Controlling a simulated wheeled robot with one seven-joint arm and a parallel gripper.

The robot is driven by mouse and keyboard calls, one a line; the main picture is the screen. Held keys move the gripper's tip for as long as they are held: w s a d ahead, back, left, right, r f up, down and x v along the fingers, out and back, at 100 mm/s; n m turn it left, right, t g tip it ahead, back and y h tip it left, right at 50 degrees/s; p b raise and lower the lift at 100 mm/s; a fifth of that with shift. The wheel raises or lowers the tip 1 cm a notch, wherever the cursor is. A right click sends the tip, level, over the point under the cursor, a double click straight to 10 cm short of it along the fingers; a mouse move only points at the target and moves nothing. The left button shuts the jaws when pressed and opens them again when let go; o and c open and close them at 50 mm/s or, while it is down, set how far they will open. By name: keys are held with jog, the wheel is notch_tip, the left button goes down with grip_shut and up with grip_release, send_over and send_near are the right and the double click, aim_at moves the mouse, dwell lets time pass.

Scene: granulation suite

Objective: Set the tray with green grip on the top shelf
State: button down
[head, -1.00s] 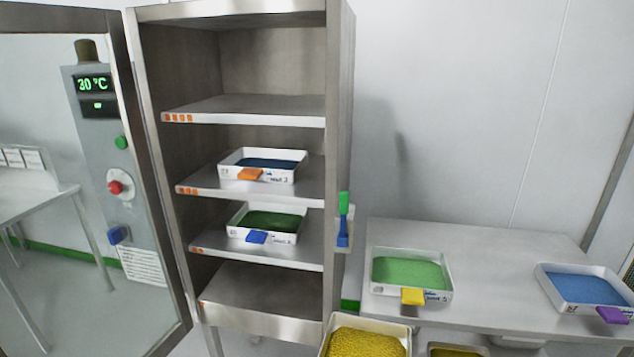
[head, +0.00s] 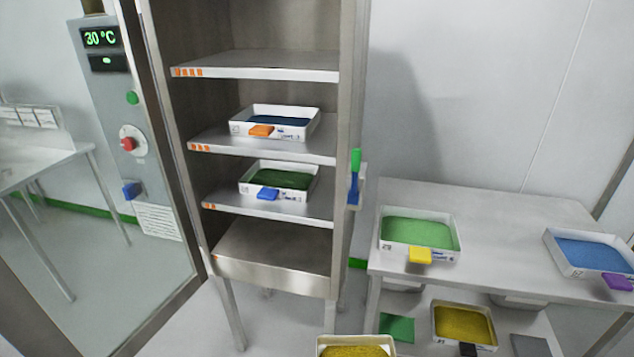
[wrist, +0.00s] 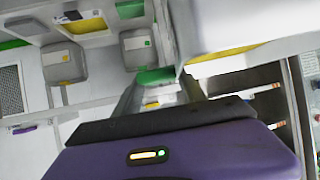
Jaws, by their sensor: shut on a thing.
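The white tray (head: 392,344) with yellow granules shows at the bottom edge of the head view, mostly cut off. In the wrist view its pale wall (wrist: 240,20) fills the upper right, and a green grip (wrist: 155,76) shows beside it. The top shelf (head: 258,68) of the steel cabinet is bare. The tray is low in front of the cabinet, apart from it.
A tray with orange grip (head: 290,133) stands on the middle shelf, and a tray with blue grip (head: 290,194) below it. The glass door (head: 160,130) is open at left. At right, a table (head: 490,205) bears two trays. A green-and-blue handle (head: 355,180) juts from the cabinet's right side.

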jog(key=shift+s+d+f, duration=0.2)
jog(key=shift+s+f, duration=0.5)
jog(key=shift+f, duration=0.05)
jog(key=shift+s+a+f, duration=0.2)
jog(key=shift+s+f, duration=0.05)
jog(key=shift+s, duration=0.05)
jog(key=shift+d, duration=0.1)
